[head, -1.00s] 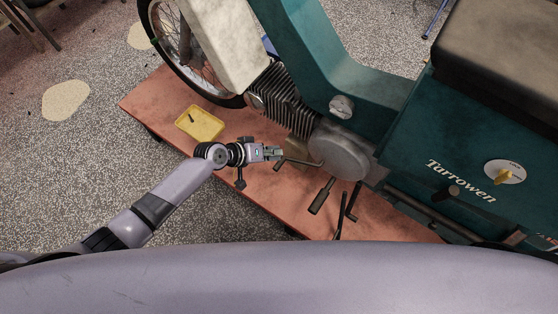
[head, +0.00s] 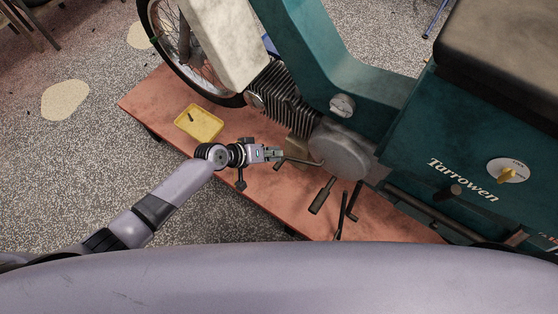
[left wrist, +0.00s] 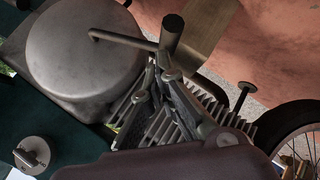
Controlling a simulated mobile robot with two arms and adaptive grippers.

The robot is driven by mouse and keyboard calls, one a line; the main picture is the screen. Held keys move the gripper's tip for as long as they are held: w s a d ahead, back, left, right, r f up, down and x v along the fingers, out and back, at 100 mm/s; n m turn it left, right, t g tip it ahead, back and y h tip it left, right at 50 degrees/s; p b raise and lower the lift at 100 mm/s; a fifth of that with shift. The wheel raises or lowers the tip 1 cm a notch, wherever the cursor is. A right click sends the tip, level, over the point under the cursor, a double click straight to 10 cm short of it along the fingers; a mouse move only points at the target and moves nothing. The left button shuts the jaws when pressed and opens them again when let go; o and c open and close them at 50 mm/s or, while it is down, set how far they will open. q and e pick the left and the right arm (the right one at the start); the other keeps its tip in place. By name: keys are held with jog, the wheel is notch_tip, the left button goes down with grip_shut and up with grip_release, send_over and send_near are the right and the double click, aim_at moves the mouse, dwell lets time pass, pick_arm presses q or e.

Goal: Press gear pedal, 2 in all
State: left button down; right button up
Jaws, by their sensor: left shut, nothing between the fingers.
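The gear pedal (head: 300,162) is a thin bent metal lever that comes out of the round engine cover on the moped's side. In the left wrist view the pedal (left wrist: 125,40) ends in a dark cylindrical pad. My left gripper (head: 281,154) is shut and empty beside the pad end of the pedal. In the left wrist view its fingertips (left wrist: 166,72) sit close to the pad; I cannot tell whether they touch it. My right gripper is in neither view.
The teal moped (head: 395,105) stands on a reddish platform (head: 165,95). A yellow tray (head: 203,125) lies on it behind my left gripper. A dark peg (head: 321,197) and more levers stick out below the engine cover (head: 340,152). Cooling fins (left wrist: 165,125) are near the fingers.

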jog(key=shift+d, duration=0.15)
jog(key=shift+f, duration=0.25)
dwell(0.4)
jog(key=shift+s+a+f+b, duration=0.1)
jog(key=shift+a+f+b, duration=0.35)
jog(key=shift+b, duration=0.25)
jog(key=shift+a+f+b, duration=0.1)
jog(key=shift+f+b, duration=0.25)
dwell(0.5)
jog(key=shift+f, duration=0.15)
dwell(0.8)
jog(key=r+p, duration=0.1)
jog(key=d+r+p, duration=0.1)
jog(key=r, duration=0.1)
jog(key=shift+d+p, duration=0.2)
jog(key=shift+p, duration=0.15)
